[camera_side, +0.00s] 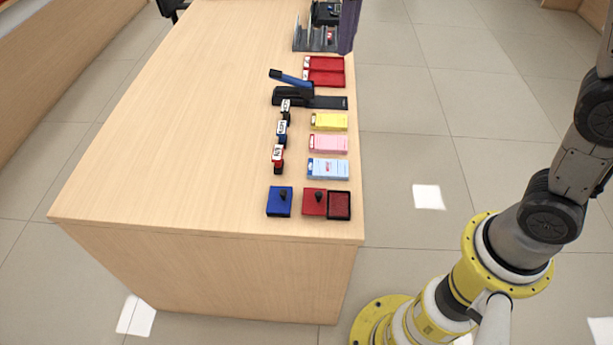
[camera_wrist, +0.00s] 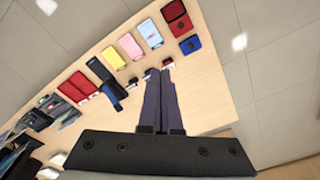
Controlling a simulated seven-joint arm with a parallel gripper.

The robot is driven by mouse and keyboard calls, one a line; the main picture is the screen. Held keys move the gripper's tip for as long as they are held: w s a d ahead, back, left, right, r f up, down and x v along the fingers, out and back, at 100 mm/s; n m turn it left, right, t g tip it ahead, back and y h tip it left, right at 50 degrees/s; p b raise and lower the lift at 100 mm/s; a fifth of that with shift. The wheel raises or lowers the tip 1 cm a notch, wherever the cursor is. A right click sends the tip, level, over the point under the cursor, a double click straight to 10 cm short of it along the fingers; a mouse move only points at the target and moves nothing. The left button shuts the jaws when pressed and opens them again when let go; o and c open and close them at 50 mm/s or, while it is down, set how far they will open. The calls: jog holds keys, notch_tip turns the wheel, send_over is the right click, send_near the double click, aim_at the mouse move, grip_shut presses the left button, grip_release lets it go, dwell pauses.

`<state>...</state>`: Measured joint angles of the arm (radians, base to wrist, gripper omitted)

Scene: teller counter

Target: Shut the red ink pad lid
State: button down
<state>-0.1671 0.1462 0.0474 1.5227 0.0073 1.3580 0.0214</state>
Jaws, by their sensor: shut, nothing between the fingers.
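The red ink pad stands open near the counter's front right corner. Its red lid (camera_side: 314,202) with a dark knob lies to the left of the dark red pad base (camera_side: 339,205). In the wrist view the lid (camera_wrist: 181,26) and the base (camera_wrist: 173,10) are at the top, beyond my fingers. My gripper (camera_side: 346,50) shows only as purple fingers at the top of the side view, far from the ink pad. In the wrist view my gripper (camera_wrist: 160,74) has its fingers together, empty.
A closed blue ink pad (camera_side: 279,202) sits left of the red lid. The counter's left side is clear.

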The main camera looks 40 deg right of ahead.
jog(key=w+a+f+g, duration=0.1)
jog(key=w+a+f, duration=0.2)
jog(key=w+f, duration=0.25)
jog(key=n+g+h, duration=0.1)
jog(key=n+g, duration=0.1)
jog(key=g, duration=0.2)
send_near(314, 198)
jog(key=f, duration=0.1)
jog(key=w+a+f, duration=0.1)
jog(key=f, duration=0.2)
jog(key=shift+w+a, duration=0.15)
jog(key=shift+w, duration=0.25)
jog(key=shift+s+d+f, duration=0.1)
jog(key=shift+s+d, duration=0.05)
jog(key=shift+s, duration=0.35)
jog(key=shift+s+d, duration=0.15)
jog(key=shift+s, duration=0.35)
jog(key=shift+s+d+f, duration=0.1)
jog(key=shift+s+d, duration=0.2)
jog(key=shift+s, duration=0.55)
jog(key=s+d, duration=0.4)
jog(key=shift+s+d, duration=0.35)
jog(key=shift+s, duration=0.05)
